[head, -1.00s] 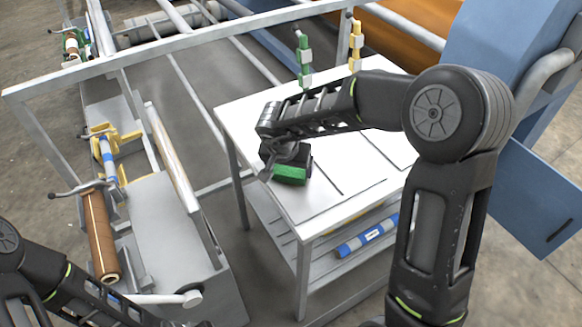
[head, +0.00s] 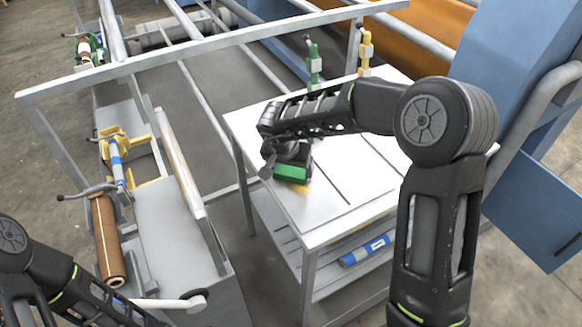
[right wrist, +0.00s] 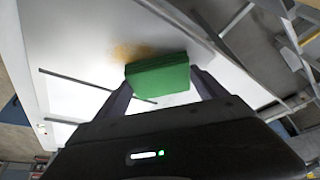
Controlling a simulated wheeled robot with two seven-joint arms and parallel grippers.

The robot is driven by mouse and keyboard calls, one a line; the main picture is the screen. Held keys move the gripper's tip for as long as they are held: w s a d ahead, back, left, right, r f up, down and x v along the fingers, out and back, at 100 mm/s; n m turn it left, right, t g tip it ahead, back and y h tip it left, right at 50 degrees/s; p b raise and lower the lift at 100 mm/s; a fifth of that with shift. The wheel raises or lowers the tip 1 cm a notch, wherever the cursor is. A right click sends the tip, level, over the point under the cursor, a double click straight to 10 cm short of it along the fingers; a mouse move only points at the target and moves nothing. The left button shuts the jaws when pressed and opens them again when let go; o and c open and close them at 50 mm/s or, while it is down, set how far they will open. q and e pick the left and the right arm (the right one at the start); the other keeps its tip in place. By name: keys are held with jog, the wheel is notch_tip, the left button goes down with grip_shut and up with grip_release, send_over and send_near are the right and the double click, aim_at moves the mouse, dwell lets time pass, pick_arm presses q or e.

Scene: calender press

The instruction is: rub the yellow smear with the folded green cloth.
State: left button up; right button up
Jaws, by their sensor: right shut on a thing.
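My right gripper (head: 287,160) is shut on the folded green cloth (head: 291,174), low over the white table top (head: 350,190). In the right wrist view the cloth (right wrist: 157,76) sits between the two fingers. The yellow smear (head: 303,188) shows as a small orange-yellow patch at the cloth's near right edge. In the right wrist view the smear (right wrist: 132,51) lies just beyond the cloth's upper edge, and the cloth may hide part of it. I cannot tell whether the cloth touches the table. My left arm enters at the lower left; its gripper is out of frame.
Dark grooves cross the table top. A green tool (head: 313,62) and a yellow tool (head: 365,52) stand at its back edge. A blue roll (head: 367,250) lies on the shelf below. A grey frame rail (head: 200,52) crosses behind; a brown roll (head: 108,240) is at left.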

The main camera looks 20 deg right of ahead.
aim_at(300, 182)
jog(key=shift+s+d+f, duration=0.1)
jog(key=shift+s+d, duration=0.05)
jog(key=shift+s, duration=0.85)
jog(key=shift+s+d+f, duration=0.1)
jog(key=shift+s, duration=0.85)
jog(key=shift+s, duration=0.15)
jog(key=shift+s+d+r, duration=0.1)
jog(key=shift+s+d, duration=0.05)
jog(key=shift+s, duration=0.8)
jog(key=shift+s+d, duration=0.15)
jog(key=shift+s, duration=0.75)
jog(key=shift+w+r, duration=0.15)
jog(key=shift+r, duration=2.95)
jog(key=shift+r, duration=0.1)
